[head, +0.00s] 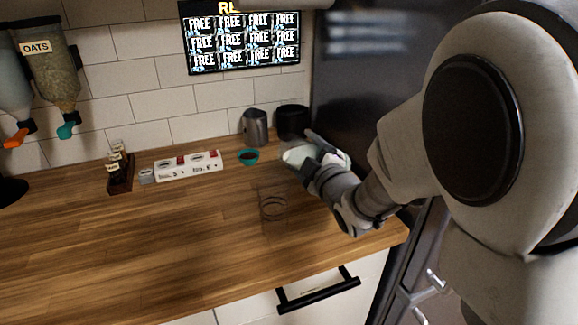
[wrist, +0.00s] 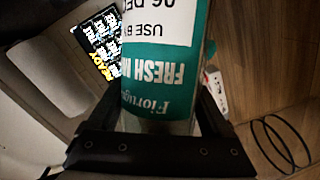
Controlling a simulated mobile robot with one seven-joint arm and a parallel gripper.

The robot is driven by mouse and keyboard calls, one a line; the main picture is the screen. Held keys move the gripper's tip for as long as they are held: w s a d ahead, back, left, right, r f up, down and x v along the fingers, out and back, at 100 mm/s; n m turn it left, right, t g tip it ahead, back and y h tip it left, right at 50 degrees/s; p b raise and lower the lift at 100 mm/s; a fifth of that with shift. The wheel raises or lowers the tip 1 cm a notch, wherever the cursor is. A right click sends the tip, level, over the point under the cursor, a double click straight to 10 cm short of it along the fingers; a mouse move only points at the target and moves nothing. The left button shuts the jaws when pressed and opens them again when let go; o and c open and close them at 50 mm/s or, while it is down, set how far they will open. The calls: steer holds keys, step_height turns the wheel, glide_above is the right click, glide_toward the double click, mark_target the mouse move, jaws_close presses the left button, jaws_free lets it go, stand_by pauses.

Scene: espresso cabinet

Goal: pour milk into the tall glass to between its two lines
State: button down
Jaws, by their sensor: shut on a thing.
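My gripper (head: 318,158) is shut on the milk bottle, above the right part of the counter. In the wrist view the bottle (wrist: 165,75) fills the space between the fingers, with a green "FRESH" label and a white use-by label. In the head view only a pale part of the bottle (head: 296,156) shows beside the fingers; its mouth and exact tilt I cannot make out. The tall glass (head: 272,205) is clear and hard to see, standing on the counter in front of the gripper. Its two dark lines also show as rings in the wrist view (wrist: 281,140). I see no milk in it.
A grey metal jug (head: 256,127), a black canister (head: 291,122) and a teal bowl (head: 248,157) stand behind the glass. A white block with red marks (head: 188,166) and a rack of small bottles (head: 120,172) are further left. The counter's front left (head: 130,250) is clear.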

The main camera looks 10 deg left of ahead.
steer(key=shift+n, duration=0.3)
steer(key=shift+w+d+r+n+t+p, duration=0.1)
steer(key=shift+r+n+t+p, duration=0.2)
steer(key=shift+r+n+p, duration=0.35)
stand_by(0.9)
steer(key=shift+s+a+r+n+t+b, duration=0.15)
steer(key=shift+r+n+b, duration=0.2)
steer(key=shift+n+b, duration=0.1)
steer(key=shift+s+a+r+n+t+b, duration=0.15)
steer(key=shift+r+n+b, duration=0.2)
steer(key=shift+n+b, duration=0.1)
stand_by(1.3)
steer(key=shift+n+y+b, duration=0.3)
steer(key=shift+n+b, duration=0.05)
steer(key=shift+b, duration=0.15)
stand_by(1.0)
